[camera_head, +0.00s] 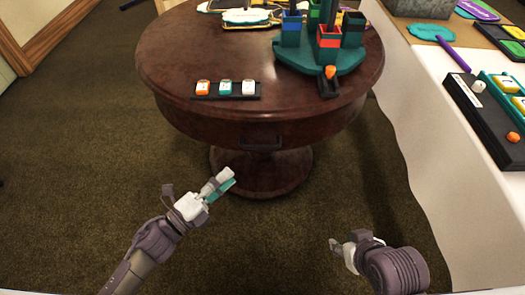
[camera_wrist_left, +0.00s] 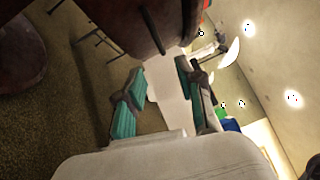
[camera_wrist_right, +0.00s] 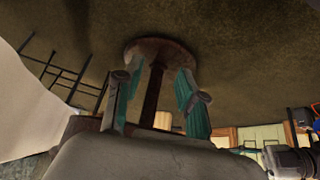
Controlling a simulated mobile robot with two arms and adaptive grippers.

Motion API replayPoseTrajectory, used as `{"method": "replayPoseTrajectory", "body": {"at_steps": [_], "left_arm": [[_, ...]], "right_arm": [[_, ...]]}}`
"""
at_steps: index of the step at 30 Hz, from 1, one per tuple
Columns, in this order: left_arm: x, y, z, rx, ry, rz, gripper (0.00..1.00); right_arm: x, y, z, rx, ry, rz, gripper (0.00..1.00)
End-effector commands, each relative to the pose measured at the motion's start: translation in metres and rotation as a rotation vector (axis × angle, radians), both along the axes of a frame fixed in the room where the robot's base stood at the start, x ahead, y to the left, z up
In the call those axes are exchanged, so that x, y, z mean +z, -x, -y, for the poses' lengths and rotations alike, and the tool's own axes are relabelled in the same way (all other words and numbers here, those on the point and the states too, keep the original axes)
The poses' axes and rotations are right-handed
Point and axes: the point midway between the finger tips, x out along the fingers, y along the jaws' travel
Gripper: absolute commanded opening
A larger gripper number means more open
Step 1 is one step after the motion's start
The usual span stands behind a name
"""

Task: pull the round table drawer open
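The round table (camera_head: 180,60) is dark polished wood on a pedestal. Its drawer (camera_head: 262,136) is in the curved front apron and appears shut, with a dark handle. My right gripper (camera_head: 340,247) is lower right, away from the table. It is open and empty in the right wrist view (camera_wrist_right: 155,95).
On the tabletop are a teal organizer (camera_head: 310,58) with coloured cups and a black strip (camera_head: 240,97) with three small labelled blocks. A white-draped table (camera_head: 425,110) with several items stands to the right. Carpet (camera_head: 80,150) in front and left is clear.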

Motion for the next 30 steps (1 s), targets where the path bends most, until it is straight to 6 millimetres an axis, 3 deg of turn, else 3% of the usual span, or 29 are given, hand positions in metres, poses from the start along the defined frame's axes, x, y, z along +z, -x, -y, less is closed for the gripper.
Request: {"method": "replayPoseTrajectory", "body": {"at_steps": [18,30], "left_arm": [[0.015,-0.081,0.081,0.002,0.004,-0.002,0.37],[0.017,-0.092,0.093,0.003,0.003,-0.005,0.37]], "right_arm": [[0.010,-0.026,-0.009,0.011,-0.029,0.137,0.40],[0.015,-0.032,-0.011,0.015,-0.038,0.175,0.40]]}}
